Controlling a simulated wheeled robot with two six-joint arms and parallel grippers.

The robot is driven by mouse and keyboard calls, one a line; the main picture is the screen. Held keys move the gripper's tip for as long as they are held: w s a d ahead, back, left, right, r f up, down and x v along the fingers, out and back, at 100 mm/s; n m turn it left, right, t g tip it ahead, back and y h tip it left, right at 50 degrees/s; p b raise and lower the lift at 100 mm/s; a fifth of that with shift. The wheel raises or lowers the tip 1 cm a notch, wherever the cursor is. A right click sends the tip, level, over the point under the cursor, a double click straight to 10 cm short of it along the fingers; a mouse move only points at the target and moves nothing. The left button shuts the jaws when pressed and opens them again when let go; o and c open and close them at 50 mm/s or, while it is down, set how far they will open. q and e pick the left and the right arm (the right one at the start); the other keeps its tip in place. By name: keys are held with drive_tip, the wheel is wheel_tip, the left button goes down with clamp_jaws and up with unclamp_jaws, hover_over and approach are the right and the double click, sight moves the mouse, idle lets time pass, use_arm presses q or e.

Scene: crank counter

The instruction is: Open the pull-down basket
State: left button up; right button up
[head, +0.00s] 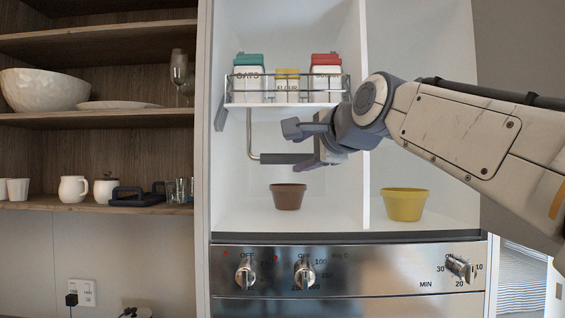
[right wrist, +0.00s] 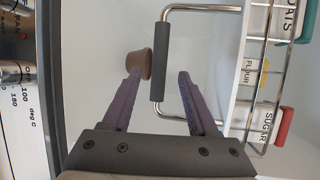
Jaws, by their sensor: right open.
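The pull-down basket (head: 240,88) is a chrome wire rack on a white shelf, high in the white cabinet. It holds canisters marked OATS (head: 248,84), FLOUR (head: 287,86) and a red-lidded one (head: 326,84), which reads SUGAR in the right wrist view (right wrist: 268,120). A bent metal handle hangs below it, with a dark grip (head: 283,158). My right gripper (head: 300,148) is open at the grip's right part. In the right wrist view the grip (right wrist: 158,60) lies between the spread fingertips (right wrist: 160,74), with gaps visible on both sides. My left gripper is not in view.
A brown pot (head: 288,197) stands on the cabinet floor below the handle. A yellow pot (head: 404,205) stands right of the divider (head: 364,190). A steel knob panel (head: 345,275) lies below. Open wooden shelves with dishes (head: 100,118) are at left.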

sight(290, 156)
drive_tip(key=p+x, duration=0.3)
drive_tip(key=x, duration=0.5)
drive_tip(key=shift+w+a+p, duration=0.2)
drive_tip(key=shift+w+p, duration=0.05)
drive_tip(key=shift+p, duration=0.05)
drive_tip(key=shift+x, duration=0.75)
drive_tip(key=shift+f, duration=0.15)
clamp_jaws()
